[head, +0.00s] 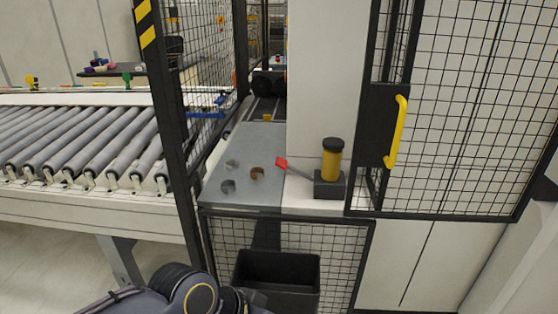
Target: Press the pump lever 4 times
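The pump (331,170) stands on the ledge right of centre in the head view. It has a yellow cylinder with a black cap on a dark block base. Its grey lever (297,173) reaches out to the left from the base and tilts up to a red tip (281,163). Nothing touches the lever. One of my arms shows at the bottom left, below the ledge and well apart from the pump. Neither gripper's fingers are in view.
A black mesh guard with a yellow handle (397,132) stands right of the pump. A black bin (277,272) sits below the ledge. A roller conveyor (80,145) fills the left.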

